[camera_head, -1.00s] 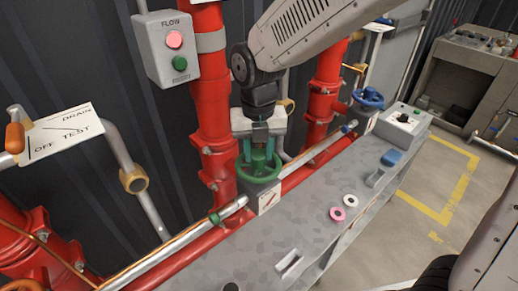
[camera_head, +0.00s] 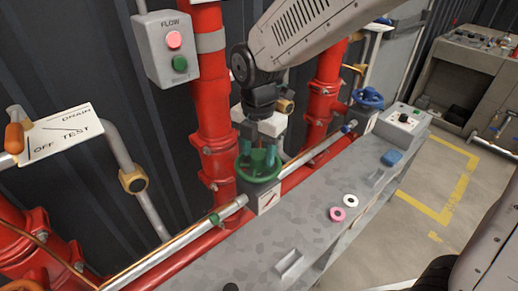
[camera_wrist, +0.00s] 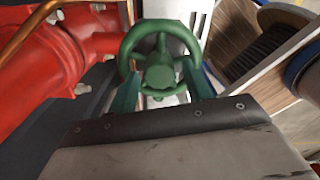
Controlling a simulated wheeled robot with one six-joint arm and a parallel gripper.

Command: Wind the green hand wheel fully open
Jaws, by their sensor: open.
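The green hand wheel (camera_head: 258,178) sits on a small grey box with a red line mark, on the pipe along the back of the bench. My gripper (camera_head: 262,150) points down at the wheel from above. Its two teal fingers are apart and reach down to the wheel. In the wrist view the wheel (camera_wrist: 160,73) shows its rim and round hub, with my gripper's fingers (camera_wrist: 161,94) on either side of the hub. Whether the fingers touch the spokes or rim is unclear.
A blue hand wheel (camera_head: 368,98) and a grey control box (camera_head: 402,122) stand farther right. A FLOW button box (camera_head: 168,48) and red pipes (camera_head: 212,130) are behind. Pink (camera_head: 337,214) and white (camera_head: 351,201) rings lie on the bench (camera_head: 270,235).

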